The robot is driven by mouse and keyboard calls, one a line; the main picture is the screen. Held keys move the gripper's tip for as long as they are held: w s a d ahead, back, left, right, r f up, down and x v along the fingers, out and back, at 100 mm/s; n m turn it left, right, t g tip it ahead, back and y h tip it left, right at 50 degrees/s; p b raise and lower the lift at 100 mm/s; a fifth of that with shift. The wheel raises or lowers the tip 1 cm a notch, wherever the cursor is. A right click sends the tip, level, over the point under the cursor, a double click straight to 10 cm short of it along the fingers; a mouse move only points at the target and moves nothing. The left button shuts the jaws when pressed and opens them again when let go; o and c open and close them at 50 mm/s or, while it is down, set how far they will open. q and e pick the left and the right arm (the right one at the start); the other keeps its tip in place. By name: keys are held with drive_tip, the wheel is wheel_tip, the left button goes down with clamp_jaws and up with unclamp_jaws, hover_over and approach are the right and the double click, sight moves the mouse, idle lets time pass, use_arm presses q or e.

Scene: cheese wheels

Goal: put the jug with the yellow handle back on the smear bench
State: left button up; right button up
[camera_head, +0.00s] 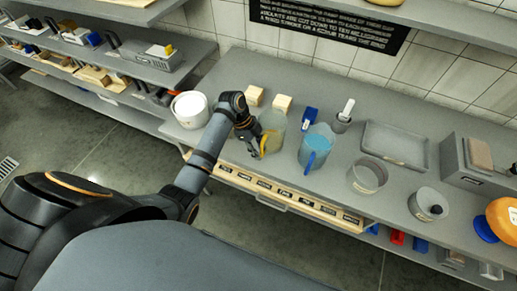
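The jug with the yellow handle (274,122) is a clear jug standing on or just above the grey bench (225,163), near its front edge. Its yellow handle (264,144) faces the front left. My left gripper (257,148) is at the jug's left side, right by the handle. The fingers are small and dark here, so I cannot tell whether they are closed on the handle. A second jug, with a blue handle (311,160) and blue contents, stands to the right. My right gripper is not in view.
A white tub (190,109) stands left of my gripper. Grey pots (367,176) stand to the right. A row of labels (285,194) runs along the front edge.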

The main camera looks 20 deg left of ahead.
use_arm(q)
drive_tip(key=v, duration=1.2)
drive_tip(key=shift+b, duration=0.45)
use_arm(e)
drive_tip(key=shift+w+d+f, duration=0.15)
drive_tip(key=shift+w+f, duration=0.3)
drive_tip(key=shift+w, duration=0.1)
use_arm(q)
drive_tip(key=shift+a+f, duration=0.1)
